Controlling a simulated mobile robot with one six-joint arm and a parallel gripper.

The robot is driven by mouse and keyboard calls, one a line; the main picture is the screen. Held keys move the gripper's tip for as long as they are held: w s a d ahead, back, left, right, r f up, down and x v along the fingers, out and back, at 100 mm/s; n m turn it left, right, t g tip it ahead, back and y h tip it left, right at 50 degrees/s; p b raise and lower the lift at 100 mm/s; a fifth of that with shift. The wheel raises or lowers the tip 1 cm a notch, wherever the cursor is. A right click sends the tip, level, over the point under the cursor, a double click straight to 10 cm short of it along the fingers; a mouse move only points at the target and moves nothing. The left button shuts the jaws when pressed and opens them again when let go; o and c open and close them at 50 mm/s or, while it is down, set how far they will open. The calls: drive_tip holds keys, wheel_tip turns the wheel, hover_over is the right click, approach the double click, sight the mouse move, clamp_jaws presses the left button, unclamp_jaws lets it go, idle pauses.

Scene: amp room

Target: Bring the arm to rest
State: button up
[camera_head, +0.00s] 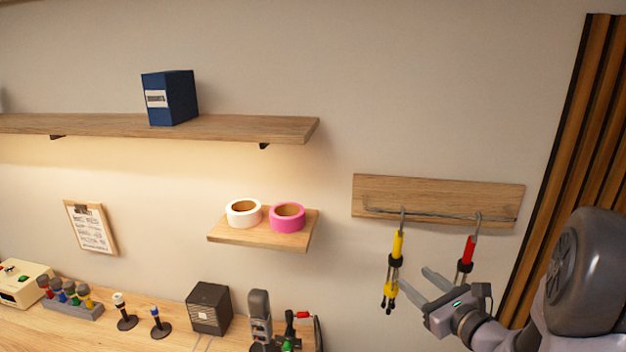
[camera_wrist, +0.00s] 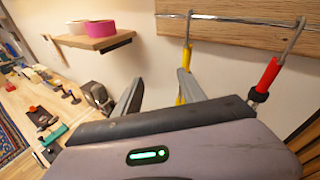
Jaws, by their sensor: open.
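My gripper (camera_head: 418,282) is at the lower right of the head view, in front of the wall below the hook rail. Its two fingers are spread apart and nothing is between them. In the wrist view my gripper (camera_wrist: 158,92) also shows open and empty. A yellow-handled tool (camera_head: 397,246) hangs from the rail just beyond the fingers. A red-handled tool (camera_head: 468,252) hangs to its right, above my wrist. In the wrist view the yellow tool (camera_wrist: 186,62) is partly hidden behind a finger, and the red tool (camera_wrist: 268,76) hangs at the right.
The wooden hook rail (camera_head: 440,192) is fixed to the wall close to my gripper. A small shelf (camera_head: 262,239) holds white tape (camera_head: 243,213) and pink tape (camera_head: 287,217). A long shelf (camera_head: 230,130) holds a blue box (camera_head: 170,97). Microphones and a black box (camera_head: 209,307) stand on the bench below.

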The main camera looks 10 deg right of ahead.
drive_tip(key=s+a+f+n+g+y+b, duration=0.25)
drive_tip(key=a+f+n+b, duration=0.2)
drive_tip(key=a, duration=0.45)
drive_tip(key=s+a+f+n+g+y+b, duration=0.25)
drive_tip(key=a+n+b, duration=0.2)
drive_tip(key=a, duration=0.45)
drive_tip(key=s+a+f+n+g+y+b, duration=0.25)
drive_tip(key=a+f+n+b, duration=0.2)
drive_tip(key=a, duration=0.35)
drive_tip(key=s+a+f+n+g+h+b, duration=0.1)
drive_tip(key=s+f+n+g+h+b, duration=0.2)
drive_tip(key=s+f+n+h+b, duration=0.4)
drive_tip(key=s+f+n+b, duration=0.8)
drive_tip(key=f, duration=0.1)
drive_tip(key=shift+s+a+b, duration=0.2)
drive_tip(key=shift+a+b, duration=0.1)
drive_tip(key=shift+b, duration=0.1)
drive_tip(key=shift+f, duration=0.15)
